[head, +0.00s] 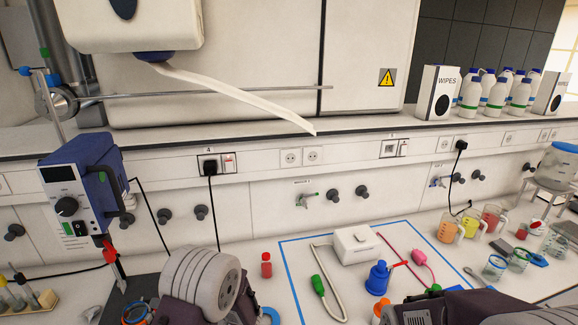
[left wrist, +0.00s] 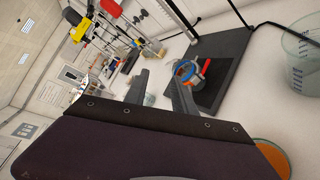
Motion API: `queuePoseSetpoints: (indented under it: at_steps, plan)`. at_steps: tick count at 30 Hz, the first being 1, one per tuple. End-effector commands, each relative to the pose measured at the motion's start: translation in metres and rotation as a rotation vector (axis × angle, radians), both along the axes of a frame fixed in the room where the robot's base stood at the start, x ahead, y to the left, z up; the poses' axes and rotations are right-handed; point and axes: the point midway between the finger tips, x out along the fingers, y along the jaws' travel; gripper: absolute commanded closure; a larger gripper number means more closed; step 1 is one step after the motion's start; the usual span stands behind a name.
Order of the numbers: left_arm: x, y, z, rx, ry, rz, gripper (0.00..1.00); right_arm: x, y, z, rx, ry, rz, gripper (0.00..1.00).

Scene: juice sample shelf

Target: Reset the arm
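My left gripper (left wrist: 162,80) shows in the left wrist view as two dark grey fingers standing apart with nothing held between them. It is open. A blue and orange ringed thing (left wrist: 186,71) lies just beyond the right-hand finger, over a dark stand base (left wrist: 222,65); I cannot tell whether the finger touches it. In the head view, part of my left arm with a grey ribbed joint shows at the bottom, left of centre, and its fingers are not visible. Part of my right arm shows at the bottom right; its gripper is out of sight.
A blue overhead stirrer (head: 78,195) stands at left. A small red-capped bottle (head: 266,266), white box device (head: 354,244) and blue bottle (head: 378,278) are mid-bench. An orange-filled jug (head: 449,230) and other jugs and beakers stand at right. White bottles (head: 470,94) line the shelf.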

Motion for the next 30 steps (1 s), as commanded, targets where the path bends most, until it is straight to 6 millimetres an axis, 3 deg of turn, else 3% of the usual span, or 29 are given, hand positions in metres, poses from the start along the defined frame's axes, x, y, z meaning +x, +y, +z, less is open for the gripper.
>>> queuePoseSetpoints:
  at_steps: [3,7,9,12,15,19,22,30]
  plan:
    - [-0.039,0.023,-0.004,-0.128,-0.114,0.204,0.69,0.000,0.000,-0.024,0.000,0.000,0.000,0.18]
    - [-0.107,0.028,-0.026,-0.373,-0.354,0.564,0.69,-0.001,-0.001,-0.047,0.000,0.000,0.000,0.18]
    - [-0.149,0.008,-0.051,-0.566,-0.578,0.862,0.69,-0.001,-0.001,-0.062,0.000,0.000,-0.001,0.18]
    - [-0.181,-0.048,-0.081,-0.816,-0.948,1.361,0.69,-0.001,-0.001,-0.073,0.000,0.001,0.000,0.18]
    - [-0.181,-0.102,-0.090,-0.934,-1.260,1.833,0.69,-0.001,-0.001,-0.070,0.000,0.000,0.000,0.18]
    - [-0.164,-0.139,-0.098,-0.887,-1.550,2.295,0.69,-0.001,-0.001,-0.068,0.000,0.000,0.000,0.18]
    - [-0.153,-0.141,-0.096,-0.867,-1.652,2.402,0.69,-0.001,-0.001,-0.068,0.000,0.000,0.000,0.18]
    - [-0.152,-0.141,-0.096,-0.848,-1.672,2.421,0.69,-0.001,-0.001,-0.068,0.000,0.000,0.000,0.18]
